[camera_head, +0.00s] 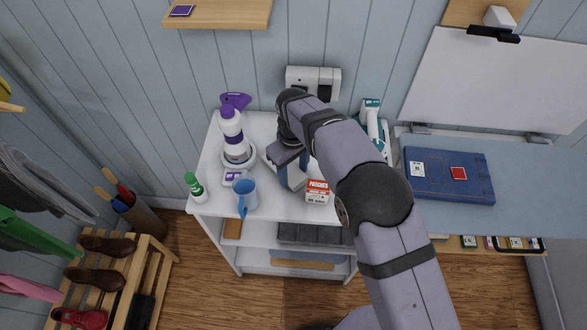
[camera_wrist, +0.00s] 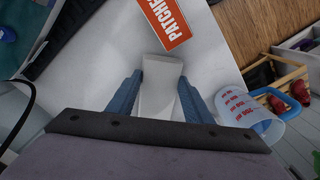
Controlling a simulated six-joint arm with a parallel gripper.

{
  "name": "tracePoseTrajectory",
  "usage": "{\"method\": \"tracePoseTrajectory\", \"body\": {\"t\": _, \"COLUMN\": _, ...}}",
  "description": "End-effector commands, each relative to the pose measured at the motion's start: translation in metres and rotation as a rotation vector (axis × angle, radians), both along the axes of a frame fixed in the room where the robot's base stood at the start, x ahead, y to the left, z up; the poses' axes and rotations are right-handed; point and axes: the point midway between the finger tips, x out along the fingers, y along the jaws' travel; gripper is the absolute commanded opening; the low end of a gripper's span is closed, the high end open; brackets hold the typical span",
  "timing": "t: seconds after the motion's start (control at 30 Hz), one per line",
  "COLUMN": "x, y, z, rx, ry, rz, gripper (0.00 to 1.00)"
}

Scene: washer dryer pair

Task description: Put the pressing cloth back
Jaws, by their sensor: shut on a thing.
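My gripper (camera_head: 294,172) points down over the white shelf unit's top. In the wrist view its two blue fingers (camera_wrist: 161,80) are shut on a pale, whitish piece (camera_wrist: 160,97). In the head view this whitish piece (camera_head: 297,181) shows at the fingertips, partly hidden by my arm. I cannot tell whether it is the pressing cloth, or whether it touches the top. A flat dark-blue piece (camera_head: 450,172) with a white label and a red patch lies on the ironing board at right. I cannot tell whether that is a cloth.
An orange-and-white PATCHES box (camera_head: 317,192) stands close to my fingers. A wall socket (camera_head: 300,77) is behind.

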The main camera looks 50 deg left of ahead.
Motion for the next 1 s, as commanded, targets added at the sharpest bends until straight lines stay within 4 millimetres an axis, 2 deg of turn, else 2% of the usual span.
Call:
{"method": "tracePoseTrajectory", "body": {"t": 0.5, "x": 0.0, "y": -0.0001, "z": -0.0106, "rx": 0.0, "ry": 0.0, "rz": 0.0, "gripper": 0.24}}
{"method": "tracePoseTrajectory", "body": {"t": 0.53, "x": 0.0, "y": -0.0001, "z": -0.0094, "rx": 0.001, "ry": 0.0, "rz": 0.0, "gripper": 0.53}}
{"method": "tracePoseTrajectory", "body": {"t": 0.6, "x": 0.0, "y": -0.0001, "z": -0.0092, "rx": 0.0, "ry": 0.0, "rz": 0.0, "gripper": 0.65}}
{"method": "tracePoseTrajectory", "body": {"t": 1.0, "x": 0.0001, "y": 0.0002, "z": -0.0039, "rx": 0.001, "ry": -0.001, "rz": 0.0, "gripper": 0.65}}
